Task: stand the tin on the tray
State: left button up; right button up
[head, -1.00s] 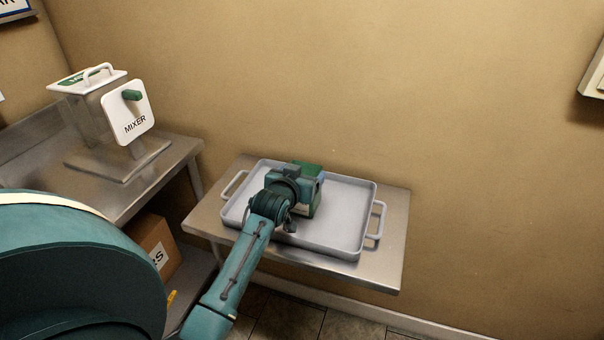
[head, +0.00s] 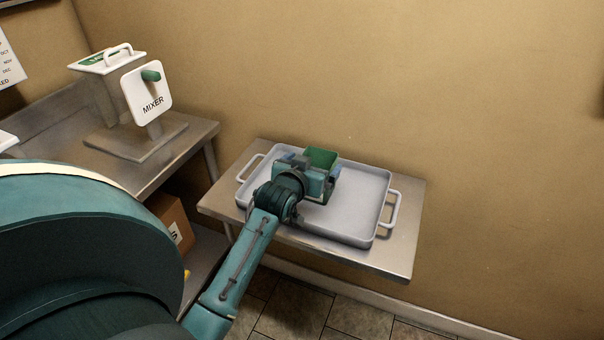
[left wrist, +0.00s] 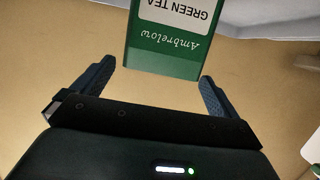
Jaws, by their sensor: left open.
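The green tin (head: 321,157) is on the grey tray (head: 350,225), towards the tray's back left part; its flat green top shows in the head view. In the left wrist view the tin (left wrist: 165,50) shows a white "GREEN TEA" label, upside down in the picture. My left gripper (head: 308,170) is over the tray on the near side of the tin and hides most of its side. In the left wrist view the left gripper (left wrist: 156,76) has its fingers spread wide, with gaps on both sides of the tin. My right gripper is not in view.
The tray rests on a metal side table (head: 402,255) against a bare tan wall. A cardboard box (head: 172,220) sits below. The tray's right part is empty.

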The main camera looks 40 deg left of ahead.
pick_arm(q)
jog(key=v, duration=0.7)
jog(key=s+d+f+m+g+h, duration=0.3)
jog(key=s+d+f+m+h, duration=0.2)
jog(key=s+d+f, duration=1.2)
jog(key=shift+s+d+f+g+h, duration=0.2)
jog(key=shift+d+f+g+h, duration=0.2)
jog(key=shift+d+f+h, duration=0.4)
